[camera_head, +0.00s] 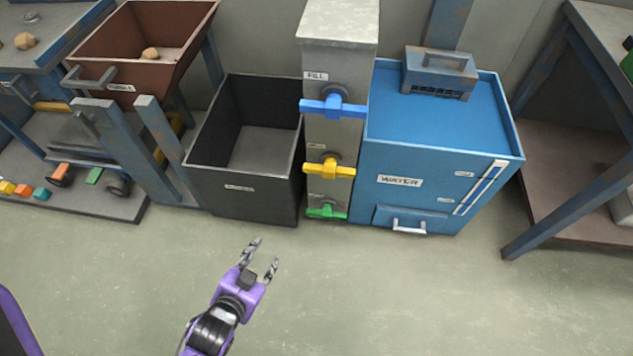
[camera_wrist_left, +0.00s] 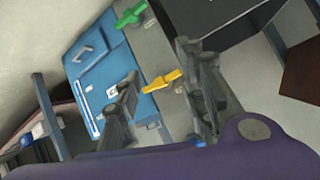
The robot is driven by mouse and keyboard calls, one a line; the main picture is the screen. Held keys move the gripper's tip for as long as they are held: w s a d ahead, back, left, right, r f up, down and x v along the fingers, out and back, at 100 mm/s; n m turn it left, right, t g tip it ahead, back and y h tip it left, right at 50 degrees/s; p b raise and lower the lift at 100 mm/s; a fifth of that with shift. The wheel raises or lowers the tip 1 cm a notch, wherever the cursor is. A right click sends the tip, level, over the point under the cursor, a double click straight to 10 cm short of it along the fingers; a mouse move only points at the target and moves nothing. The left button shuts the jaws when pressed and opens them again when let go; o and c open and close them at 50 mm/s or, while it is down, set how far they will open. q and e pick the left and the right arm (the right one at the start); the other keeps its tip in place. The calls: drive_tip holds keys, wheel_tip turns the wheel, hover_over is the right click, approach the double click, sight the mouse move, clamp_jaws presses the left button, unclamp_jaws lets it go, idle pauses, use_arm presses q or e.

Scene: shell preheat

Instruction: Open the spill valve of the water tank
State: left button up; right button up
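The blue water tank (camera_head: 440,150) stands at the back with a label reading WATER. A grey column (camera_head: 340,60) at its left side carries a blue handle (camera_head: 333,107) by a FILL label, a yellow handle (camera_head: 328,169) below, and a green handle (camera_head: 326,212) lowest. All three lie crosswise; the lower labels are too small to read. My left gripper (camera_head: 264,256) is open and empty, in front of and lower left of the column, touching nothing. In the left wrist view, the yellow handle (camera_wrist_left: 162,82) shows between the open fingers and the green handle (camera_wrist_left: 131,14) beyond.
An open black bin (camera_head: 243,190) stands directly left of the column. A brown hopper (camera_head: 145,40) and a blue-framed rack are further left. A blue-legged table (camera_head: 570,170) stands at the right. The floor (camera_head: 400,300) in front is clear.

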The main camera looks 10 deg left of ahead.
use_arm(q)
drive_tip(key=w+d+f+m+t+h+b, duration=0.1)
drive_tip(key=w+d+f+m+t+b, duration=0.2)
drive_tip(key=w+b, duration=0.55)
drive_tip(key=w+f+m+t+h+b, duration=0.1)
drive_tip(key=w+f+m+b, duration=0.4)
drive_tip(key=w, duration=0.6)
drive_tip(key=m+t+h+b, duration=0.2)
drive_tip(key=m+h+b, duration=0.15)
drive_tip(key=m, duration=0.55)
approach(316, 173)
drive_tip(key=w, duration=0.2)
drive_tip(key=x, duration=0.2)
drive_tip(key=b+x, duration=0.1)
drive_tip(key=x, duration=0.1)
drive_tip(key=b+x, duration=0.1)
drive_tip(key=x, duration=0.1)
drive_tip(key=shift+d+r, duration=0.15)
drive_tip(key=shift+d, duration=0.25)
drive_tip(key=shift+x, duration=0.75)
use_arm(e)
wheel_tip(316, 173, down, 18)
drive_tip(key=w, duration=0.2)
drive_tip(key=shift+w+d+g, duration=0.3)
drive_tip(key=shift+w+d, duration=0.05)
drive_tip(key=shift+d, duration=0.1)
use_arm(q)
drive_tip(key=shift+r, duration=0.1)
clamp_jaws()
